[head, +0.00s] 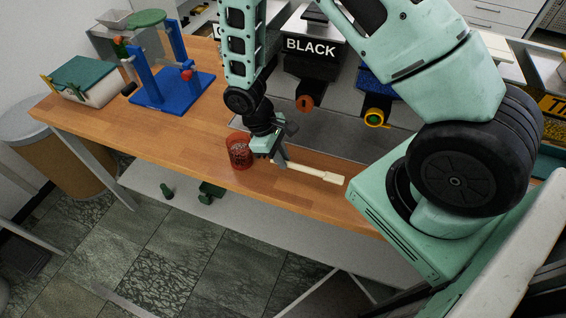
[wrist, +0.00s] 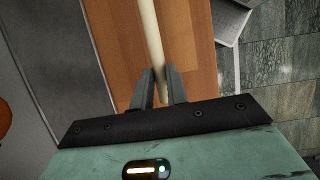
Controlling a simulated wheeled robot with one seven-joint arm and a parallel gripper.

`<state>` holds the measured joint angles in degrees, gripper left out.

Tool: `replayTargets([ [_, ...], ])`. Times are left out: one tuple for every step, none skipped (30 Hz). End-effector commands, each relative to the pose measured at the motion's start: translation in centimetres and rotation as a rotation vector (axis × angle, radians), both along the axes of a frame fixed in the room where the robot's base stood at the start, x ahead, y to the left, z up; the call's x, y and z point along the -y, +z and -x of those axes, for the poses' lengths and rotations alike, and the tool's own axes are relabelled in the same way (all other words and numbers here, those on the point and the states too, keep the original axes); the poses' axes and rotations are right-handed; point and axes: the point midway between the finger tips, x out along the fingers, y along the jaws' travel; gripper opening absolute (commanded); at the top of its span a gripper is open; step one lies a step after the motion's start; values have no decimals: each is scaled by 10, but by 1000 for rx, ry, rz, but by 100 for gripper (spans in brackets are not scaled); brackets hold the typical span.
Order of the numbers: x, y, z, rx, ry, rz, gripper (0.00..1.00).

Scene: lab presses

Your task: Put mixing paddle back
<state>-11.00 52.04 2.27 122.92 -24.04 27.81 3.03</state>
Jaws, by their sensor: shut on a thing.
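The mixing paddle (head: 318,172) is a pale wooden stick with a wider flat end pointing right in the head view. My gripper (head: 280,160) is shut on its handle near the left end, close above the wooden bench. In the wrist view the pale handle (wrist: 153,40) runs up from between the two grey fingers (wrist: 158,88). The wide end is out of the wrist view. A red translucent cup (head: 239,151) with dark contents stands just left of my gripper. I cannot tell whether the paddle touches the bench.
The wooden bench (head: 190,135) is clear to the left up to a blue press frame (head: 170,88) and a green-lidded box (head: 88,80). Behind my gripper are a bin labelled BLACK (head: 312,50) and a yellow-ringed spout (head: 375,116). The bench's front edge is close.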

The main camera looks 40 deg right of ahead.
Motion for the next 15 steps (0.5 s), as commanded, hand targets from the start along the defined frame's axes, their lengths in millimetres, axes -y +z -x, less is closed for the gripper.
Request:
replayTargets([
  [0, -5, 1, -4, 0, 1, 0],
  [0, -10, 1, -4, 0, 1, 0],
  [0, -15, 2, -5, 1, 1, 0],
  [0, -19, 2, -5, 1, 1, 0],
  [0, -23, 1, -4, 1, 1, 0],
  [0, -28, 1, -3, 1, 0, 0],
  [0, -31, 1, -3, 1, 0, 0],
  [0, -33, 1, -3, 1, 0, 0],
  [0, -36, 1, -3, 0, 1, 0],
  [0, -37, 1, -2, 1, 1, 0],
  [0, -38, 1, -2, 0, 1, 0],
  [0, -38, 1, -1, 0, 1, 0],
  [0, -38, 0, 0, 0, 0, 0],
  [0, -38, 0, 0, 0, 0, 0],
  [0, -38, 0, 0, 0, 0, 0],
])
